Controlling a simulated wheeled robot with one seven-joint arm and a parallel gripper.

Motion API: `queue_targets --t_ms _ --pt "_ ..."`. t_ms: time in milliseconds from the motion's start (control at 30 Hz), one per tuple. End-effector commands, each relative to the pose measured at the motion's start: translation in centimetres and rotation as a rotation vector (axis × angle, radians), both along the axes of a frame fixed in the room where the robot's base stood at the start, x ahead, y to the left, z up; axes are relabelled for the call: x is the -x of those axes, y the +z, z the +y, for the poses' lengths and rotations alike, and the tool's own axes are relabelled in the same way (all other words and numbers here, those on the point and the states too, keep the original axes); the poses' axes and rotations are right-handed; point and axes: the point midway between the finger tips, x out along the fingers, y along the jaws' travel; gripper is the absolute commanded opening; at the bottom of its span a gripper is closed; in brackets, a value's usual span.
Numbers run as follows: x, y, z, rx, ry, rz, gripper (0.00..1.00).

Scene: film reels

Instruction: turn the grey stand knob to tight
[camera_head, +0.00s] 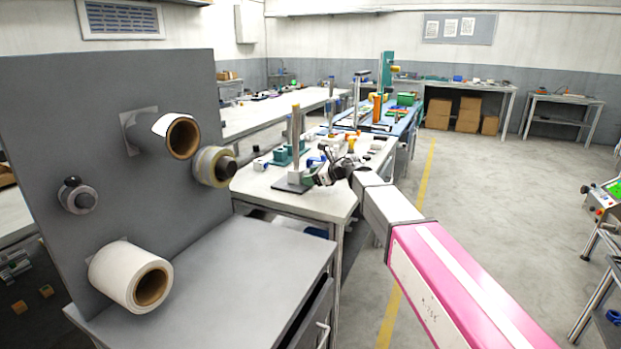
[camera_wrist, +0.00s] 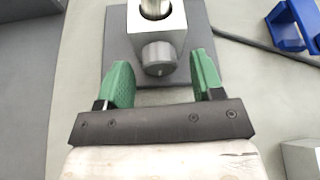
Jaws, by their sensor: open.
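The grey stand knob (camera_wrist: 158,58) is a short round metal cylinder with a small light mark on its face, on the front of a silver block (camera_wrist: 157,22) around an upright post. The block sits over a dark grey base plate (camera_wrist: 118,45). In the head view the stand's post (camera_head: 296,130) rises from its dark base (camera_head: 291,185) on the bench. My gripper (camera_wrist: 162,60) is open, its green fingers either side of the knob with a gap on each side. In the head view my gripper (camera_head: 318,178) is small beside the stand; the knob cannot be made out there.
A blue part (camera_wrist: 290,28) lies right of the stand in the wrist view, and a grey metal block (camera_wrist: 302,158) sits at lower right. In the head view, small parts crowd the bench (camera_head: 262,181) behind the stand. A panel with film reels (camera_head: 130,275) stands at left.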

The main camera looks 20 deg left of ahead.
Motion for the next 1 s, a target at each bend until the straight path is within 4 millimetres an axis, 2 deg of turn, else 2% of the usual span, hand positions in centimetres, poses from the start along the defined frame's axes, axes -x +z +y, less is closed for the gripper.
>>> queue_targets --t_ms 367,433,533,767,1000 --pt "-0.08 -0.26 0.56 0.000 0.000 0.001 0.61" --pt "-0.08 -0.26 0.55 0.000 0.000 0.001 0.45" --pt "-0.08 -0.25 0.55 0.000 0.000 0.001 0.12" --pt "-0.19 -0.24 0.57 -0.004 -0.001 0.036 0.12" --pt "-0.31 -0.24 0.58 -0.021 0.000 0.223 0.12"
